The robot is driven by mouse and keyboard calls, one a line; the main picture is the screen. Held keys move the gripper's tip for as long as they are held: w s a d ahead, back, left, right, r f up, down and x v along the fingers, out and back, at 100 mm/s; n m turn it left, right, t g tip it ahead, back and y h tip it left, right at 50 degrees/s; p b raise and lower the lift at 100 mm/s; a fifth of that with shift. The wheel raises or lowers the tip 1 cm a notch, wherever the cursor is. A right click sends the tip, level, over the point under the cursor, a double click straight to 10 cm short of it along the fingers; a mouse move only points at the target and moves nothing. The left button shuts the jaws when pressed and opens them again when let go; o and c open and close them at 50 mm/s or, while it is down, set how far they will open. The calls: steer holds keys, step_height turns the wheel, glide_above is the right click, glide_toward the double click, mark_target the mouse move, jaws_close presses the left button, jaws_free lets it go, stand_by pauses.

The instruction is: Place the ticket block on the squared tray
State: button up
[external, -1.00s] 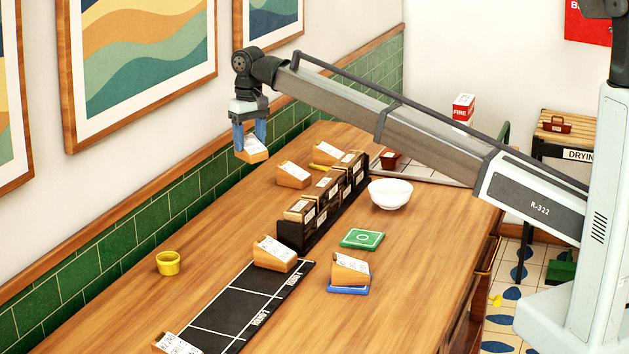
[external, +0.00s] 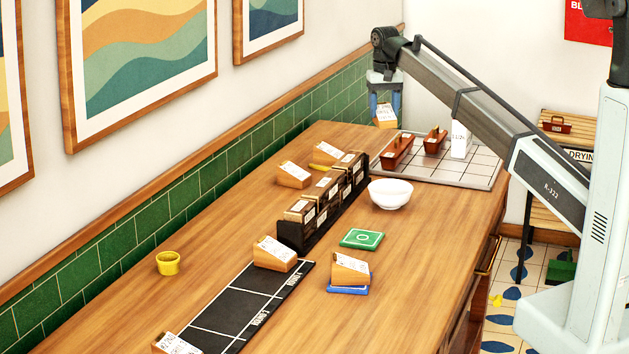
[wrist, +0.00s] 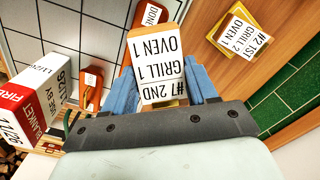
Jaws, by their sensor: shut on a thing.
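My gripper (external: 385,108) is shut on a wooden ticket block (external: 386,120) with a slanted white label. The squared tray (external: 468,176) is pale grey with dark grid lines and lies at the far right end of the counter. The held block is raised near the tray's far left corner. In the wrist view the tray (wrist: 25,18) fills the left side. My arm hides part of its far side in the external view.
Two red-brown handled holders (external: 398,152) (external: 434,140) stand on the tray, with a fire blanket box (external: 460,139) near them. A white bowl (external: 390,194) and a dark rack (external: 322,205) of blocks stand before it. The tray's front squares are clear.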

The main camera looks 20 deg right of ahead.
steer(key=s+d+m, duration=0.2)
steer(key=s+d, duration=0.2)
steer(key=d, duration=0.7)
steer(key=s+d+f+m, duration=0.2)
steer(key=s, duration=0.5)
steer(key=f+m, duration=0.1)
steer(key=f, duration=0.5)
steer(key=f+m, duration=0.1)
steer(key=f, duration=0.2)
steer(key=shift+s+f+m, duration=0.3)
steer(key=shift+s, duration=0.1)
steer(key=shift+f, duration=0.1)
steer(key=shift+c, duration=0.6)
steer(key=o, duration=1.4)
